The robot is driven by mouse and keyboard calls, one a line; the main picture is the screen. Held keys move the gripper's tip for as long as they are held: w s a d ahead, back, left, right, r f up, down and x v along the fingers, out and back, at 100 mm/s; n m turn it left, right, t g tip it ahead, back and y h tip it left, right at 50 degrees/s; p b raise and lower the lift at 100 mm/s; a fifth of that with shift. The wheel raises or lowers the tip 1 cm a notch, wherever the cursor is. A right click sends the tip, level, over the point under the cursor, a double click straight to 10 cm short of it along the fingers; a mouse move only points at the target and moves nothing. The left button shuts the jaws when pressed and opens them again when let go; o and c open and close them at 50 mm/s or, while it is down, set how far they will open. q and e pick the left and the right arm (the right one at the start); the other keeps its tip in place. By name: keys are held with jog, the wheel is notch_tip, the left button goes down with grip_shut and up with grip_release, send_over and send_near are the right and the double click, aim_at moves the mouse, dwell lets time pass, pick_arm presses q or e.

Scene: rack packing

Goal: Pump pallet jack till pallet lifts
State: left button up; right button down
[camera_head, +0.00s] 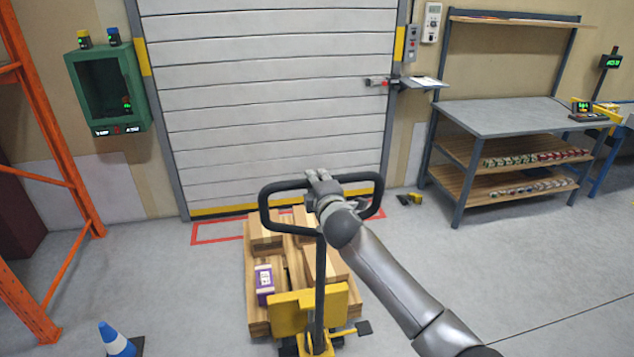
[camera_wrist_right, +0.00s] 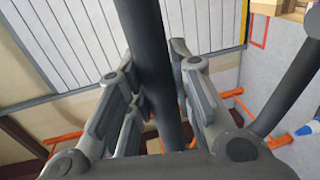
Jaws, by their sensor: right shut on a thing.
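A yellow pallet jack (camera_head: 287,316) stands in front of me with its black handle (camera_head: 281,192) upright, ending in a loop grip. A wooden pallet (camera_head: 257,327) carrying cardboard boxes (camera_head: 267,230) and a purple box (camera_head: 264,283) is beyond the jack's yellow body. Whether the pallet is off the floor cannot be told. My right gripper (camera_head: 322,180) is at the top bar of the handle loop and shut on it. In the right wrist view the dark handle bar (camera_wrist_right: 150,60) runs between the fingers (camera_wrist_right: 155,95). My left gripper is not in view.
A closed shutter door (camera_head: 270,110) is behind the pallet, with a red floor outline (camera_head: 215,232) before it. An orange rack (camera_head: 58,180) and a blue-white cone (camera_head: 116,340) are at left. A workbench (camera_head: 500,118) is at right.

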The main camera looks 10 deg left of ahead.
jog(key=c, duration=1.3)
grip_release()
jog(key=shift+r, duration=0.1)
jog(key=shift+o, duration=0.2)
jog(key=shift+s, duration=0.1)
jog(key=shift+s, duration=0.1)
jog(key=v, duration=1.1)
jog(key=shift+s+d, duration=0.15)
jog(key=shift+s, duration=0.2)
